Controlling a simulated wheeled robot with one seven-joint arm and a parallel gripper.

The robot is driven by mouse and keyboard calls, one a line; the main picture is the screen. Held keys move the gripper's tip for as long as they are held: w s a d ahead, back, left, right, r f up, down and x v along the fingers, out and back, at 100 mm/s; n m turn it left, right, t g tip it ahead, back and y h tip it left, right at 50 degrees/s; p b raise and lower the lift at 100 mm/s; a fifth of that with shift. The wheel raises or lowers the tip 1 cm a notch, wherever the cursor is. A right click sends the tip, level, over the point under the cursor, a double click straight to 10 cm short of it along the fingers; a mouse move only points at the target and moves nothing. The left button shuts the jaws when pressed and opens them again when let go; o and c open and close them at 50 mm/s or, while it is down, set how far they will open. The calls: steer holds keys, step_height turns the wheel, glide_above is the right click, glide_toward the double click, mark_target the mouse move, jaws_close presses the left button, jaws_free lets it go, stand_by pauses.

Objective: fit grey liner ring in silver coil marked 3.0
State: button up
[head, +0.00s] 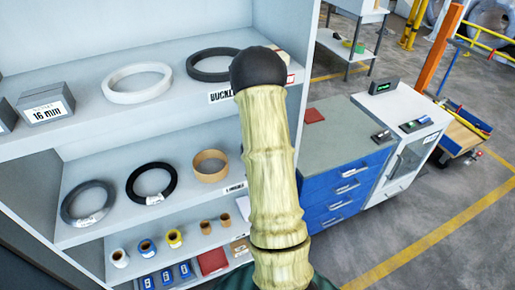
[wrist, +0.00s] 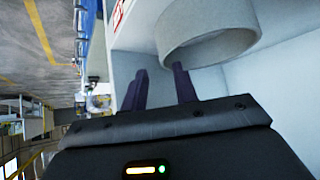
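In the wrist view, my gripper (wrist: 160,80) has its two dark fingers apart, with nothing seen between them. A thick pale grey ring (wrist: 208,45) is just beyond the fingers at the upper right; its upper part is cut off, and I cannot tell whether a finger touches it. It may be the grey liner ring. In the head view my arm covers the middle and my gripper does not show. A grey ring (head: 88,204) with a small tag lies at the left of the middle shelf. I can read no 3.0 mark on any coil.
The top shelf holds a white ring (head: 137,83), a dark ring (head: 214,64) and a box marked 16 mm (head: 45,110). Below are a black coil (head: 152,184) and a tan ring (head: 210,166). A blue drawer cabinet (head: 345,190) stands right; open floor (head: 440,220) lies beyond.

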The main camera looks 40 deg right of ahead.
steer(key=shift+w+d+f, duration=0.25)
steer(key=shift+d+f, duration=0.05)
steer(key=shift+f, duration=0.2)
steer(key=shift+p+x, duration=1.3)
steer(key=shift+x, duration=1.3)
steer(key=shift+w+a, duration=0.15)
jaws_close()
